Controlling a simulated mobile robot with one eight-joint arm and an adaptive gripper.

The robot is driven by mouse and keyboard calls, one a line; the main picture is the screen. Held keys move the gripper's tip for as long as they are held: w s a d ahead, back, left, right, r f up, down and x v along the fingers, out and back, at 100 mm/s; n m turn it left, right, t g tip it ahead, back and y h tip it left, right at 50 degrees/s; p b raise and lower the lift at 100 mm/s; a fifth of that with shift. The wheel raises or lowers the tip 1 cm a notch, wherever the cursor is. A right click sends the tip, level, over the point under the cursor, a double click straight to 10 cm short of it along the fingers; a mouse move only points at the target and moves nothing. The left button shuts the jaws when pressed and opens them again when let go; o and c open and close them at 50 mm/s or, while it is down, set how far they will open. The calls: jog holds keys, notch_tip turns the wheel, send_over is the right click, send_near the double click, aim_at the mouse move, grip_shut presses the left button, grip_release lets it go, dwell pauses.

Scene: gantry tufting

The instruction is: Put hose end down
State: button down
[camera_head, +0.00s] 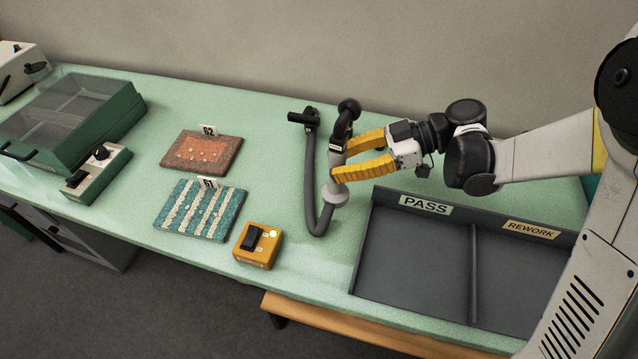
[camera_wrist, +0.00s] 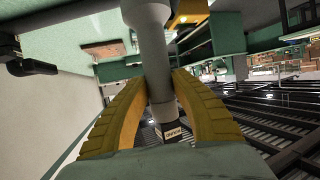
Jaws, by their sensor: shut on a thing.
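My gripper (camera_head: 343,161) has its two yellow fingers shut on the hose end (camera_head: 335,192), a grey tube with a flared lower mouth. The tube is held roughly upright, over the bench behind the trays; whether its mouth touches the bench I cannot tell. The dark grey hose (camera_head: 309,170) hangs in a loop to the left of the tube. In the wrist view the grey tube (camera_wrist: 153,50) passes between the yellow fingers (camera_wrist: 155,90), and a small label (camera_wrist: 170,134) shows on it. The fingers hide part of the tube.
The green bench (camera_head: 285,115) carries tufted samples marked 62 (camera_head: 202,152) and 61 (camera_head: 200,208). An orange switch box (camera_head: 257,246) stands front left of the hose. Dark trays labelled PASS (camera_head: 425,205) and REWORK (camera_head: 531,229) are at right, empty. A lidded green machine (camera_head: 75,115) stands far left.

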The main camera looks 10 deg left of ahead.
jog(key=w+a+f+b, duration=0.2)
jog(key=a+f, duration=0.1)
jog(key=f, duration=0.3)
jog(key=shift+a+f+b, duration=0.2)
jog(key=shift+a+b, duration=0.15)
jog(key=shift+b, duration=0.05)
jog(key=shift+f, duration=0.1)
jog(key=c, duration=1.2)
grip_release()
jog(key=shift+o, duration=0.2)
